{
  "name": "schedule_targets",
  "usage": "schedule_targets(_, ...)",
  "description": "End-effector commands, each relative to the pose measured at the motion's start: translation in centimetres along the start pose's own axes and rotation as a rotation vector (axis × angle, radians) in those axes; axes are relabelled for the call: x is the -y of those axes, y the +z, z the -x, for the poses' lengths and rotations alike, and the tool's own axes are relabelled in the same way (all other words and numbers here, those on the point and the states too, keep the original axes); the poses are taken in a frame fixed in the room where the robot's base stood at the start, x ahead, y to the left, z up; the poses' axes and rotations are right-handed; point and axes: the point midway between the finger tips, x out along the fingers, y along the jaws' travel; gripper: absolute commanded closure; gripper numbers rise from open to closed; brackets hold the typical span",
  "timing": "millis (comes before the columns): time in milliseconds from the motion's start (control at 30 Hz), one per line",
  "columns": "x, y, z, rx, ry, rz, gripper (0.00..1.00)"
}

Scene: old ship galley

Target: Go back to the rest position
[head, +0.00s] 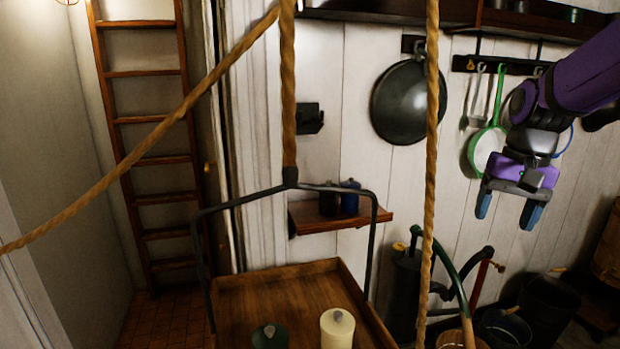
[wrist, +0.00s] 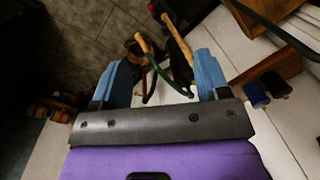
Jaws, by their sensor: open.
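My gripper (head: 508,211) hangs from my purple arm at the right of the head view, with its two blue fingers pointing down. The fingers are spread apart and nothing is between them. In the wrist view my gripper (wrist: 170,80) also shows open and empty, with the floor and the pump's parts far below it. In the head view the gripper is in front of the white plank wall, near the hanging pans.
A hanging wooden tray (head: 262,302) holds a cream canister (head: 337,328) and a dark green one (head: 270,338). Ropes cross the view. A small shelf (head: 372,218) bears two dark canisters. A wok (head: 405,101) hangs on the wall. A hand pump (head: 406,285) and buckets stand below.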

Motion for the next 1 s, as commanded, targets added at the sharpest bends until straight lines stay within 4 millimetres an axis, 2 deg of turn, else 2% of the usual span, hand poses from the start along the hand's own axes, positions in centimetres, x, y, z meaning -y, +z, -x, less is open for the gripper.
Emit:
schedule_targets(33,0.0,1.4,0.8,-0.034,0.004,0.026,0.31)
schedule_targets(300,-0.6,7.8,3.1,-0.206,0.023,0.165,0.31)
schedule_targets(600,-2.1,14.1,3.8,-0.388,0.028,0.312,0.31)
schedule_targets(800,-3.0,16.4,3.6,-0.464,0.025,0.373,0.31)
schedule_targets(1000,-3.3,17.1,3.4,-0.486,0.025,0.392,0.31)
